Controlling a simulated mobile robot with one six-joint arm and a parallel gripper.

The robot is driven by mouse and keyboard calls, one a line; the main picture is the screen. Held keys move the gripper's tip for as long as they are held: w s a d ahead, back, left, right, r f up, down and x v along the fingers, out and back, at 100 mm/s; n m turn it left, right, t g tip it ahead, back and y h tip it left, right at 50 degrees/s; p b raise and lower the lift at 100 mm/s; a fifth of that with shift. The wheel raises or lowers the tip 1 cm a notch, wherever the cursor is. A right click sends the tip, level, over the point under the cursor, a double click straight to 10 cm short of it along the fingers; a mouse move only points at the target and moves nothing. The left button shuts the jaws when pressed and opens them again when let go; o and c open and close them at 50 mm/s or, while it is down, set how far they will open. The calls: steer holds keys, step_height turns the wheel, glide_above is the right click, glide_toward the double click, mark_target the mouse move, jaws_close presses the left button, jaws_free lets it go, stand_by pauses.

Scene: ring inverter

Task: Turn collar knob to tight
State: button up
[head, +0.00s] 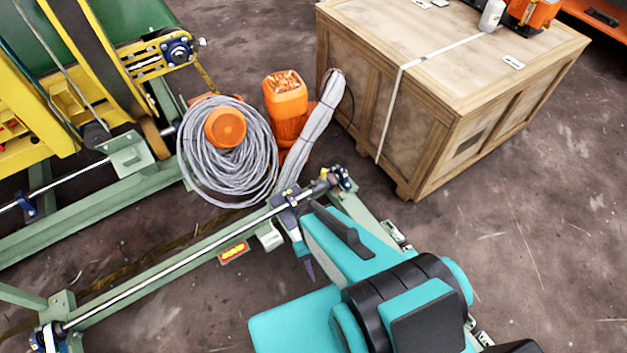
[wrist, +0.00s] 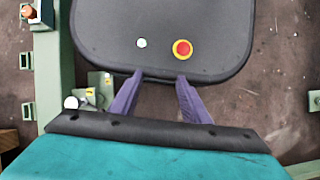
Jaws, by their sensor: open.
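A wooden crate (head: 430,135) stands at the back right. A grey cable coil (head: 228,170) and orange motors (head: 286,95) sit behind the frame. The green beam (wrist: 48,70) runs along the left in the wrist view. Concrete floor (head: 540,220) is clear at right.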

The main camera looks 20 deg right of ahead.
steer(key=w, duration=0.1)
step_height(320, 180, up, 5)
steer(key=n+t+b, duration=0.5)
steer(key=n+b, duration=0.5)
steer(key=b, duration=1.6)
glide_above(314, 182)
steer(key=shift+r, duration=0.15)
step_height(314, 182, down, 14)
steer(key=b, duration=0.4)
steer(key=shift+c, duration=0.4)
